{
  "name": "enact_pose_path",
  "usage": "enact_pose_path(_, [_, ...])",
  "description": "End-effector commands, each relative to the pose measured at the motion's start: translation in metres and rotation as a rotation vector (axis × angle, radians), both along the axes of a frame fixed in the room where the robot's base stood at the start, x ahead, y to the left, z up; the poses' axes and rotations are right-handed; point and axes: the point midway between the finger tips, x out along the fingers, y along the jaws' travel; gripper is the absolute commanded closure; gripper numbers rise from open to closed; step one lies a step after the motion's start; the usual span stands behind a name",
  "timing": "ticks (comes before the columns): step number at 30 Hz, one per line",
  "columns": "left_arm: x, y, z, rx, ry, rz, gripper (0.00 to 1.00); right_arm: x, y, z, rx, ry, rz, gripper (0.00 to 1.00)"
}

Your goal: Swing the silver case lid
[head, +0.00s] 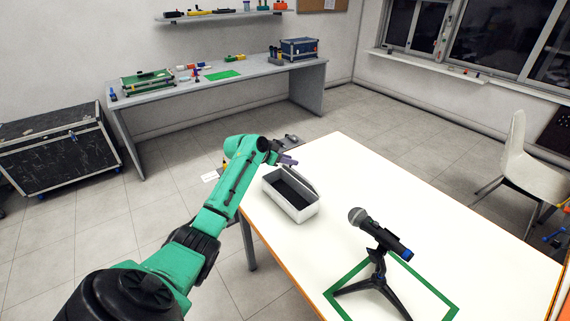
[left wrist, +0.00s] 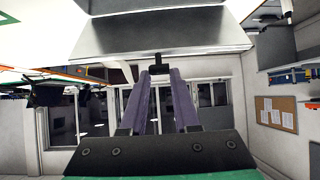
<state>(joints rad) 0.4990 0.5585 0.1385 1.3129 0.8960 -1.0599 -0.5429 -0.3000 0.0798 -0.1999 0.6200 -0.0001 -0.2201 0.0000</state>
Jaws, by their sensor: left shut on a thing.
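The silver case (head: 305,212) stands on the near-left part of the white table. It is open, and its dark interior shows. Its lid (head: 302,179) appears raised along the far side. In the left wrist view the lid (left wrist: 150,38) fills the top middle, with a small dark tab (left wrist: 158,67) at its edge. My left gripper (head: 292,160) is at the far side of the case. Its purple fingers (left wrist: 159,74) are shut on the dark tab. My right gripper is in neither view.
A microphone on a tripod (head: 378,255) stands at the front, within a green frame (head: 447,305). A grey workbench (head: 260,85) is at the back, and a white chair (head: 520,160) at right.

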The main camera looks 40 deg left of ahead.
Motion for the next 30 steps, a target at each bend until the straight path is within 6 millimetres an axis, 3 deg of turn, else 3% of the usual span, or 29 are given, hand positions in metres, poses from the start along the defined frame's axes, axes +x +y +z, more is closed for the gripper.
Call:
enact_pose_path(8, [0.004,-0.001,0.003,-0.001,-0.007,0.001,1.00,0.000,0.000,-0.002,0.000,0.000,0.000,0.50])
enact_pose_path(19, [0.032,-0.008,0.010,-0.001,-0.007,0.001,1.00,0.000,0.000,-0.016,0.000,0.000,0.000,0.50])
enact_pose_path(30, [0.035,-0.009,0.009,-0.001,-0.003,0.001,1.00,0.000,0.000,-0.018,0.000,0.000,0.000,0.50])
